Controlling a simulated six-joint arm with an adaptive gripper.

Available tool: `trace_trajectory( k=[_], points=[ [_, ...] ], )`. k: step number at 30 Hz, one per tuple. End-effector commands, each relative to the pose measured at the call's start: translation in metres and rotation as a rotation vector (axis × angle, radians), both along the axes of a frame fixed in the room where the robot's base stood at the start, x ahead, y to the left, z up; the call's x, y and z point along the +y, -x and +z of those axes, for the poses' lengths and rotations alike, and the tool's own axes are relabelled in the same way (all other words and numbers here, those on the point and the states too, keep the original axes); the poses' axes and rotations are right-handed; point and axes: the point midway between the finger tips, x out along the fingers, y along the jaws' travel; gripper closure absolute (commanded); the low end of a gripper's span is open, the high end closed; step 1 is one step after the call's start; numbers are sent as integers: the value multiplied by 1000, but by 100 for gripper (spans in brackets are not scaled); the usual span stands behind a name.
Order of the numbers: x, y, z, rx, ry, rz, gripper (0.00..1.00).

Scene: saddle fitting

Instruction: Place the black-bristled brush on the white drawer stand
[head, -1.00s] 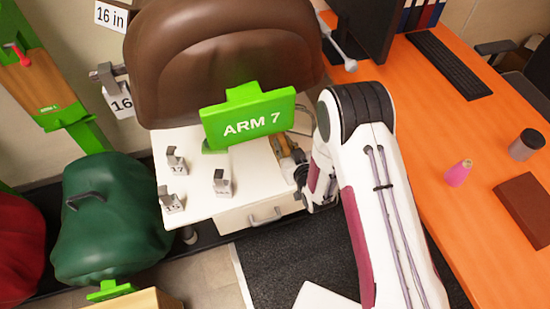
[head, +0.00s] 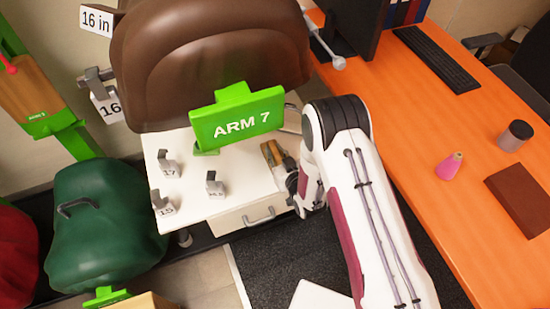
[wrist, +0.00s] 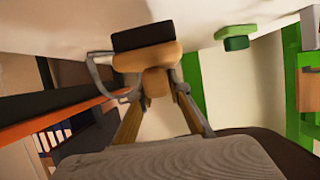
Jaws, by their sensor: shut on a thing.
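The brush (wrist: 148,60) has a pale wooden body and a black bristle block (wrist: 143,37). My gripper (wrist: 158,85) is shut on its wooden part, with one finger on each side. In the head view the brush (head: 271,152) shows small at the right side of the white drawer stand's top (head: 235,178), partly hidden by my gripper (head: 284,165). The bristles face the white surface in the wrist view. I cannot tell whether they touch it.
Grey tag hooks marked 17 (head: 168,165) and 15 (head: 162,204), and another hook (head: 214,184), stand on the stand's left part. A green ARM 7 sign (head: 237,118) and brown saddle (head: 205,60) are above its back. An orange desk (head: 425,130) lies right.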

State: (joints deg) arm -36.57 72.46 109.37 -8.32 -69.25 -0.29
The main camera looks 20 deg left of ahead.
Motion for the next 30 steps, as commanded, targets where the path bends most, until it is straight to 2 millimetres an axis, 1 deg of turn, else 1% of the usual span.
trace_trajectory(
  k=[12, 29, 30],
  points=[
    [0, 0, -34, -1, -1, 0, 100],
    [0, 0, -40, -1, -1, 0, 100],
    [0, 0, -40, -1, -1, 0, 77]
  ],
)
